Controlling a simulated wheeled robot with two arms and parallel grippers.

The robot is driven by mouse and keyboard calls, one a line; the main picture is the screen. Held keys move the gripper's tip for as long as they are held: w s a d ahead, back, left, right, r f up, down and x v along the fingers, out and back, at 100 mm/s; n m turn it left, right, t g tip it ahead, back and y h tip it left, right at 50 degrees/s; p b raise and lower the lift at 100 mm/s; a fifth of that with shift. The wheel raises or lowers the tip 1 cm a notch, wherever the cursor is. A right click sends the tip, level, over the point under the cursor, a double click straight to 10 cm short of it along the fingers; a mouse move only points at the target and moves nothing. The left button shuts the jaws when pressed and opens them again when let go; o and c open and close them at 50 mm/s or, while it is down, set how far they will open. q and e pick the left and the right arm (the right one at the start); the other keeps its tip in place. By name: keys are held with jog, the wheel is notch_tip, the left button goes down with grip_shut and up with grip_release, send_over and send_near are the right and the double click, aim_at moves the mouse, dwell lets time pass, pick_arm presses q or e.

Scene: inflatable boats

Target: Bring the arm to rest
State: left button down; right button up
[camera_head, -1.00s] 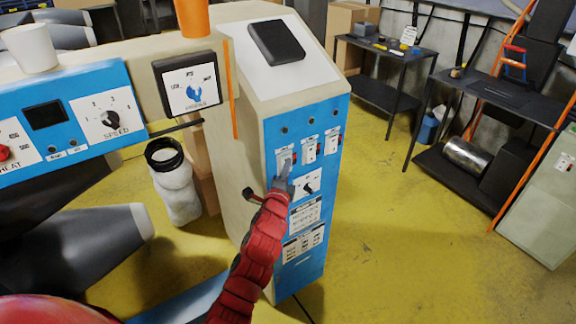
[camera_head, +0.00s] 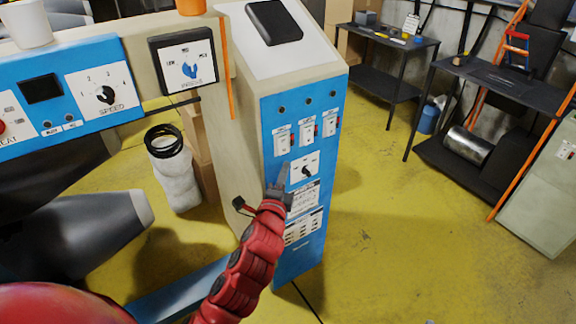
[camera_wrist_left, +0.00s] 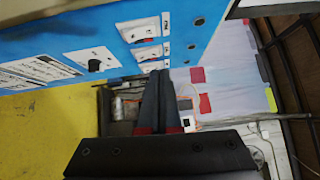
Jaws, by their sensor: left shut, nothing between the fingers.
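My left arm is red and reaches up from the bottom of the head view. Its left gripper (camera_head: 283,178) is shut and empty, in front of the blue panel (camera_head: 300,262) of a beige control cabinet. The fingertips are just below the leftmost of three switches (camera_head: 283,140) and left of a black rotary knob (camera_head: 306,170). In the left wrist view the closed dark fingers (camera_wrist_left: 160,88) point forward beside the blue panel (camera_wrist_left: 190,15), with a gap to its face. My right gripper is not in view.
A machine with a speed dial (camera_head: 103,94) and a pressure dial (camera_head: 190,70) stands at left. A white container (camera_head: 177,180) with a black collar stands on the yellow floor. Black tables (camera_head: 385,85) stand at the back right. The floor right of the cabinet is clear.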

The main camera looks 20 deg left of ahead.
pick_arm(q)
jog(key=shift+s, duration=0.6)
jog(key=shift+d, duration=0.1)
